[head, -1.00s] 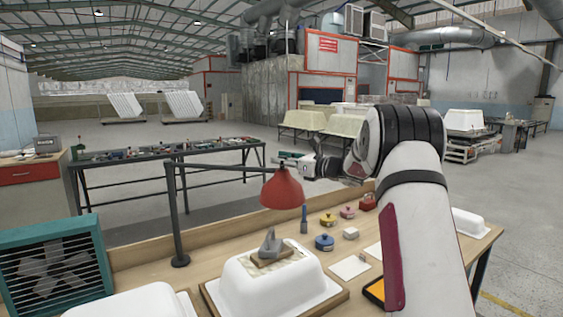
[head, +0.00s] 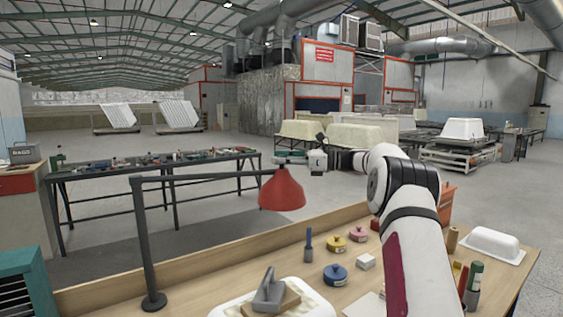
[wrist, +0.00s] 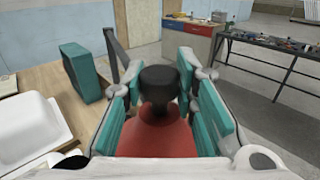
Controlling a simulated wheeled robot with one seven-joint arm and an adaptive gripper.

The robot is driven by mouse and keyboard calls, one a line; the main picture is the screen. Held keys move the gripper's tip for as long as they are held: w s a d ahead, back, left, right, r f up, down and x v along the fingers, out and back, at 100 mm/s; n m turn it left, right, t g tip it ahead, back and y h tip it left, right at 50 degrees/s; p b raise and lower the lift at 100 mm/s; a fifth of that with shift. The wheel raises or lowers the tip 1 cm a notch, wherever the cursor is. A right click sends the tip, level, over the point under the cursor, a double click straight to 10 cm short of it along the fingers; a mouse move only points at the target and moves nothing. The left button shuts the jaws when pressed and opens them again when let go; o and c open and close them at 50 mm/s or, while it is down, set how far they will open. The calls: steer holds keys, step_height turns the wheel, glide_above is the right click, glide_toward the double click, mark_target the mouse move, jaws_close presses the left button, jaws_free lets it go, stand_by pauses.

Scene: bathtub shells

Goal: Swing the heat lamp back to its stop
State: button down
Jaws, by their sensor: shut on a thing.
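The heat lamp has a red shade (head: 281,190) on a dark jointed arm, which runs level from an upright post (head: 147,240) at the bench's left. The shade hangs behind and above a white shell (head: 300,300) in the head view. My gripper (head: 284,162) is at the top of the shade, coming from the right. The exact contact is partly hidden by the fingers.
Small pots, such as a blue one (head: 335,274), and bottles (head: 472,280) stand on the bench to the right. A teal fan (head: 28,285) is at the left. A tool table (head: 160,168) stands beyond a clear floor strip.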

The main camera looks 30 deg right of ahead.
steer(key=shift+w+r, duration=0.25)
steer(key=shift+r, duration=0.05)
steer(key=c, duration=1.7)
jaws_free()
steer(key=o, duration=0.4)
steer(key=shift+w+d+f, duration=0.1)
steer(key=shift+w+f, duration=0.05)
steer(key=shift+f, duration=0.1)
steer(key=v, duration=1.2)
